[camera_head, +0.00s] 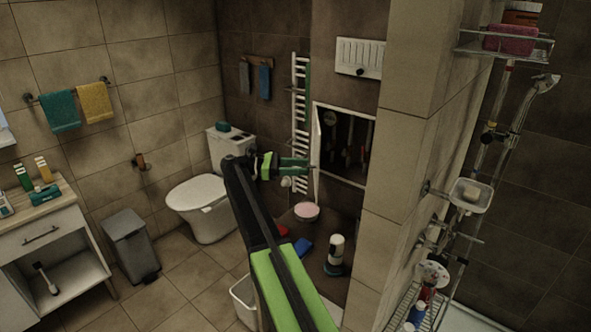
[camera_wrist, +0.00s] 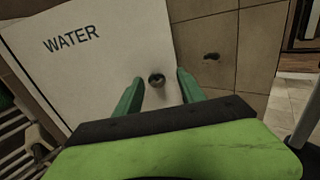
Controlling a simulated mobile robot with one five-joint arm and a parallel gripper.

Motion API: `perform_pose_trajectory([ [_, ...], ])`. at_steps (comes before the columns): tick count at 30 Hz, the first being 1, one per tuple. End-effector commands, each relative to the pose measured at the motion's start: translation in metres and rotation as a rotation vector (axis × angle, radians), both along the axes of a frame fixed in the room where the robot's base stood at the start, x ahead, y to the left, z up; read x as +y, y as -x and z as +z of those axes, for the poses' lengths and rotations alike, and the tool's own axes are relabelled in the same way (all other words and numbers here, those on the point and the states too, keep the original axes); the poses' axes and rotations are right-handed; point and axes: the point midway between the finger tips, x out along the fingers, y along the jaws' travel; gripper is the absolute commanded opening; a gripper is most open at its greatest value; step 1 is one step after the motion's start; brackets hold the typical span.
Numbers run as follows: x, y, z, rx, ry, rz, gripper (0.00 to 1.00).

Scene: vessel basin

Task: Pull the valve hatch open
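The valve hatch's white door (camera_head: 317,155) stands swung out from the wall, seen nearly edge-on at the left side of the dark opening. Pipes and valves (camera_head: 352,140) show inside the opening. In the wrist view the door (camera_wrist: 95,65) fills the upper left, tilted, with the word WATER on it. A small round knob (camera_wrist: 156,79) sits near its edge. My gripper (camera_wrist: 160,88) is open, one green finger on either side of the knob, with a visible gap to each. In the head view my gripper (camera_head: 307,166) is close to the door's left face.
A white slotted panel (camera_head: 360,58) is on the wall above the opening. A towel radiator (camera_head: 299,90) is just left of the door. A pink bowl (camera_head: 306,211) and a white bottle (camera_head: 336,250) stand below. A tiled wall corner (camera_head: 400,130) juts out to the right.

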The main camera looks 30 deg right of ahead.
Motion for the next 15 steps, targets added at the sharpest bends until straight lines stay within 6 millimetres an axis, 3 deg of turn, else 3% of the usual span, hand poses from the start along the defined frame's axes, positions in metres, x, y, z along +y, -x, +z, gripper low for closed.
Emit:
perform_pose_trajectory([
  [8,-0.001,0.000,0.006,0.000,0.001,0.001,0.46],
  [15,0.001,0.005,0.057,0.000,0.002,0.000,0.46],
])
